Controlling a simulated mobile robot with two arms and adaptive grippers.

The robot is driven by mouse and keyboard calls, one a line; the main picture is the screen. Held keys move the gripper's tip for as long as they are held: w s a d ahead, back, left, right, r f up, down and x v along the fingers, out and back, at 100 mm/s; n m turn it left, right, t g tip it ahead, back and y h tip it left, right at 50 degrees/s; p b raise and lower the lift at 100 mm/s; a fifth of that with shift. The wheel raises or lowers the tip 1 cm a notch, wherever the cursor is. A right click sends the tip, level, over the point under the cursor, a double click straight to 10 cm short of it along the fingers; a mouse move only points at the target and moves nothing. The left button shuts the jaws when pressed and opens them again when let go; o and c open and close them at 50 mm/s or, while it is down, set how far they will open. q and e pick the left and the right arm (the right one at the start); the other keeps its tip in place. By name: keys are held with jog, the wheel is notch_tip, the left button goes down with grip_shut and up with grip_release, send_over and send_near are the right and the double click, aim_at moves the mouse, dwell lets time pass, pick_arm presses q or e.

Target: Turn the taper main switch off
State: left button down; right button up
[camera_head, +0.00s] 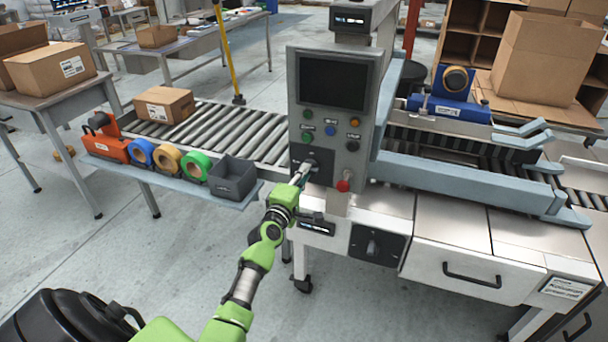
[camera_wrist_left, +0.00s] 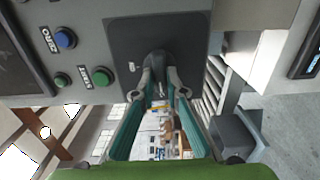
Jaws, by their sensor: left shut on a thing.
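The taper's grey control panel (camera_head: 333,118) stands in front of me with a dark screen and several coloured buttons. A black switch plate (camera_head: 322,157) is low on the panel; it also shows in the left wrist view (camera_wrist_left: 125,45). My left gripper (camera_head: 304,170) reaches up to this plate. In the left wrist view my left gripper (camera_wrist_left: 160,85) is shut on a dark rotary knob (camera_wrist_left: 157,62) on the plate. The fingers and shadow partly hide the knob, so its exact setting is unclear. My right gripper is not in view.
A red mushroom button (camera_head: 344,184) sits just right of the gripper. Another black plate with a knob (camera_head: 372,247) is lower on the machine. A shelf with tape rolls (camera_head: 167,160) and a grey bin (camera_head: 233,178) lies left, beside the roller conveyor (camera_head: 245,130).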

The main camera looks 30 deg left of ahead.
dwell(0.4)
pick_arm(q)
jog(key=c, duration=2)
grip_release()
jog(key=shift+c, duration=0.2)
jog(key=v, duration=1.2)
